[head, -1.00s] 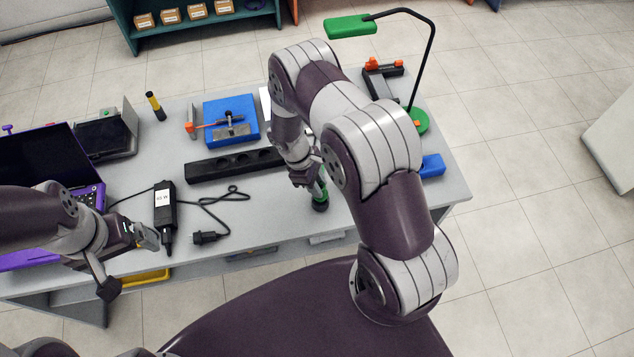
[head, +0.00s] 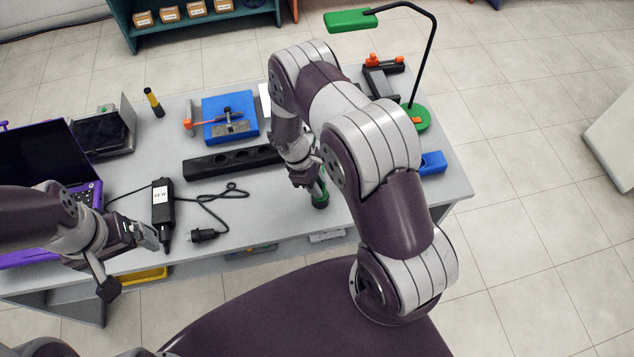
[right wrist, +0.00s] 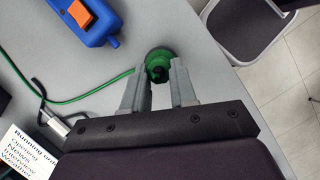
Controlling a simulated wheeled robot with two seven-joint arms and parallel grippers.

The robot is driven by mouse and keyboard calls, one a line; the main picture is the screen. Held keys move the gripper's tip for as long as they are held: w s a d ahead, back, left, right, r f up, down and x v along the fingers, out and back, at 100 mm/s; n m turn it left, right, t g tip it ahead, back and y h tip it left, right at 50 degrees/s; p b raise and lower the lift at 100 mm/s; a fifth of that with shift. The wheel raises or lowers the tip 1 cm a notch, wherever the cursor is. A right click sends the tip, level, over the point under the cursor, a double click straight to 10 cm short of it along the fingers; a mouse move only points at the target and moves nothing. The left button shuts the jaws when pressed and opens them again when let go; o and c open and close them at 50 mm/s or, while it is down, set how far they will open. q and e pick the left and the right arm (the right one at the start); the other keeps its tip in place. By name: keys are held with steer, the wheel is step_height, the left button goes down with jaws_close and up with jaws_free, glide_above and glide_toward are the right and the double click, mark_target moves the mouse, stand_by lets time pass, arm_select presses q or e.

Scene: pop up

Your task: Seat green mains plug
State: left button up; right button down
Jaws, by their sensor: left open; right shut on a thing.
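The green mains plug (head: 320,199) is at the fingertips of my right gripper (head: 312,186), near the front edge of the table. In the right wrist view the green plug (right wrist: 158,64) sits between the tips of the right gripper (right wrist: 158,88), with its dark end showing and a green cable (right wrist: 95,93) running left. The right gripper is shut on it. A black socket strip (head: 215,165) lies behind and to the left; my right arm hides its right end. My left gripper (head: 150,238) is open and empty beside the black adapter.
A black adapter (head: 163,205) with a cable and black plug (head: 203,235) lies at the table's front left. A blue fixture (head: 215,106) stands at the back. A green lamp (head: 350,20) and blue block (head: 432,162) are at the right.

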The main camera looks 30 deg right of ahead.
steer(key=shift+f, duration=0.35)
steer(key=c, duration=0.8)
jaws_free()
steer(key=b+v, duration=0.2)
steer(key=v, duration=1)
steer(key=shift+a+r, duration=0.15)
steer(key=shift+r, duration=0.2)
steer(key=shift+w, duration=0.1)
steer(key=s+r+m+t+y, duration=0.1)
steer(key=s+r+m, duration=0.2)
steer(key=s+r, duration=0.1)
steer(key=s+a+r+m+t+y, duration=0.1)
steer(key=s+r+m, duration=0.2)
steer(key=s+r, duration=0.1)
steer(key=s+r+m+t, duration=0.2)
steer(key=s+r+m, duration=0.1)
steer(key=s+r, duration=0.1)
steer(key=shift+s+a+y, duration=0.25)
steer(key=shift+s+y, duration=0.05)
steer(key=shift+y, duration=0.1)
